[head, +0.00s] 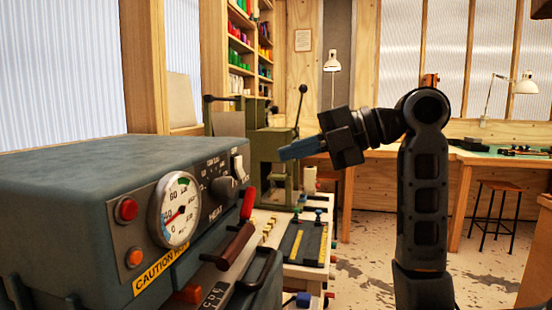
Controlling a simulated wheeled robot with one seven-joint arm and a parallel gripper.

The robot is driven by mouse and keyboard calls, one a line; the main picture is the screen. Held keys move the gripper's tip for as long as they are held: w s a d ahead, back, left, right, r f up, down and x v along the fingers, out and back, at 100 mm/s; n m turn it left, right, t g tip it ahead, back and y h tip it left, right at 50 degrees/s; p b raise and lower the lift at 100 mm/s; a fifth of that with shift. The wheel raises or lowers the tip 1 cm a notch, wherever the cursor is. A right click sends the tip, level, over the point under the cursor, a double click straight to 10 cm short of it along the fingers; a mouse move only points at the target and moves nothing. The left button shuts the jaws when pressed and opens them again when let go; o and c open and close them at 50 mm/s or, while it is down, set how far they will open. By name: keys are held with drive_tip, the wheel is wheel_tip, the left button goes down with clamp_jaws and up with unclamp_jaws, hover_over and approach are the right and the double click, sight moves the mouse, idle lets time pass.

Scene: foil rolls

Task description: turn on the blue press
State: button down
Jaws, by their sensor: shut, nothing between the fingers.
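The blue press (90,180) is a large blue-grey machine filling the lower left of the head view. Its front panel has a round gauge (179,208) with a red needle, a red button or lamp (126,209), an orange one (134,257) below it, and a dark knob (224,187) among small switches. A red-tipped lever (248,203) and a brown handle (236,245) stick out at its right. My gripper (283,154) is shut and empty, with bluish fingers pointing left. In the picture it is above and right of the press's panel, apart from it.
A green hand press (272,158) with a tall lever stands on the bench behind. A white worktable (312,268) with dark plates and yellow strips is right of the blue press. Stools (496,188) and a back bench stand far right; the floor between is open.

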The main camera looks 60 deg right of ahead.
sight(243, 175)
drive_tip(key=shift+s+d, duration=0.1)
drive_tip(key=shift+s, duration=0.1)
drive_tip(key=p+v, duration=0.1)
drive_tip(key=v, duration=0.5)
drive_tip(key=shift+f+g, duration=0.2)
drive_tip(key=shift+g, duration=0.1)
drive_tip(key=shift+s, duration=0.1)
drive_tip(key=p+x, duration=0.2)
drive_tip(key=x, duration=1.1)
drive_tip(key=shift+w+f+p, duration=0.15)
drive_tip(key=shift+w+p, duration=0.15)
drive_tip(key=shift+w, duration=0.15)
drive_tip(key=shift+f, duration=0.1)
